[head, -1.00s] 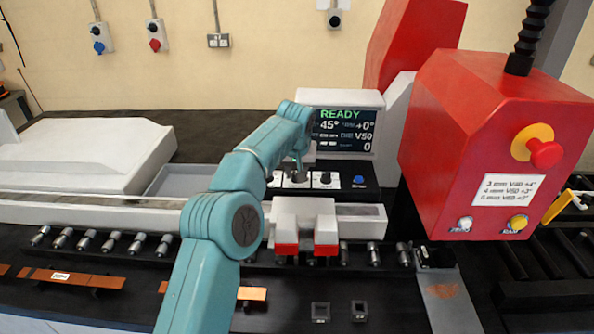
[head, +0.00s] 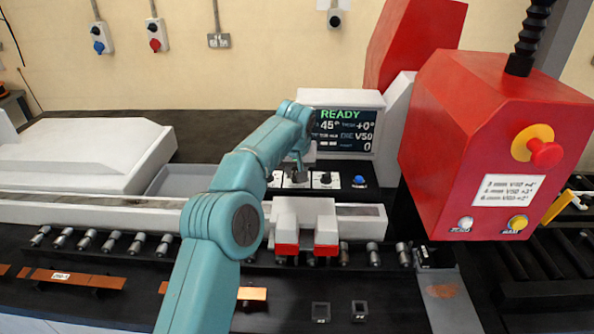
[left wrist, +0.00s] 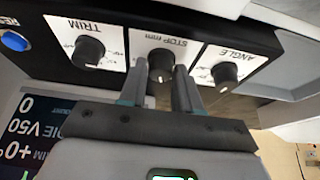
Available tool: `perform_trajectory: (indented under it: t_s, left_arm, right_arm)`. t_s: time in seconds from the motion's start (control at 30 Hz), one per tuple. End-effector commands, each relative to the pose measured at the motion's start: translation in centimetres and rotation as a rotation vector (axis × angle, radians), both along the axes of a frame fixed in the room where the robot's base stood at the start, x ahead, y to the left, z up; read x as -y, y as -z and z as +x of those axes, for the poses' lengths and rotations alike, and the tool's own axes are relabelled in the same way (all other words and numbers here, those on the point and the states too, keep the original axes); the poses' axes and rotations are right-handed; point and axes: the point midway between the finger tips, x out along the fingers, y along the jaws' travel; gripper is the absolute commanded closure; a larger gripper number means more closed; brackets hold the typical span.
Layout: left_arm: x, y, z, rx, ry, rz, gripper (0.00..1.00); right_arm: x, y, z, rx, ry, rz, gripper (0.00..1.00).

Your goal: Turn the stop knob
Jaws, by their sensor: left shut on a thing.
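The stop knob (left wrist: 161,64) is a dark round knob on a white plate labelled "STOP mm", upside down in the left wrist view. My left gripper (left wrist: 160,82) is shut on it, with one finger on each side. In the head view my left gripper (head: 297,170) reaches down to the control panel (head: 345,194), and my arm and gripper hide much of the knob. The trim knob (left wrist: 88,52) and the angle knob (left wrist: 225,74) stand on either side of the stop knob. The display (head: 345,130) reads READY, 45° and V50. My right gripper is not in view.
A blue button (head: 359,181) is at the panel's right end. A red box (head: 490,150) with a red-on-yellow stop button (head: 545,153) hangs at the right. White and red clamp blocks (head: 305,235) stand in front of the panel. Copper bars (head: 75,279) lie at the front left.

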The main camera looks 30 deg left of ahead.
Motion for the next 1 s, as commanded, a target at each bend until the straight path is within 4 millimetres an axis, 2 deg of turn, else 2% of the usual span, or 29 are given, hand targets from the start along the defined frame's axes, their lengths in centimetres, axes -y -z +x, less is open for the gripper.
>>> perform_trajectory:
  t_s: [0.63,0.67,0.7,0.73,1.0]
  left_arm:
    - [0.11,0.16,-0.12,-0.007,0.001,-0.003,0.98]
    - [0.11,0.16,-0.12,-0.007,0.001,-0.003,0.64]
    - [0.11,0.16,-0.11,-0.007,0.001,-0.003,0.51]
    - [0.1,0.14,-0.1,-0.007,0.001,-0.003,0.44]
    - [0.05,0.03,-0.06,-0.003,0.001,-0.001,0.44]
  right_arm:
    - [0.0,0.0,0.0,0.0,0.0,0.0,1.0]
    - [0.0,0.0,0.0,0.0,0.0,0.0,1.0]
    - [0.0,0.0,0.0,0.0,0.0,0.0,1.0]
    - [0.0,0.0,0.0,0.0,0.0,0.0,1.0]
    - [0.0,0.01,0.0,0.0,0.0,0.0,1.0]
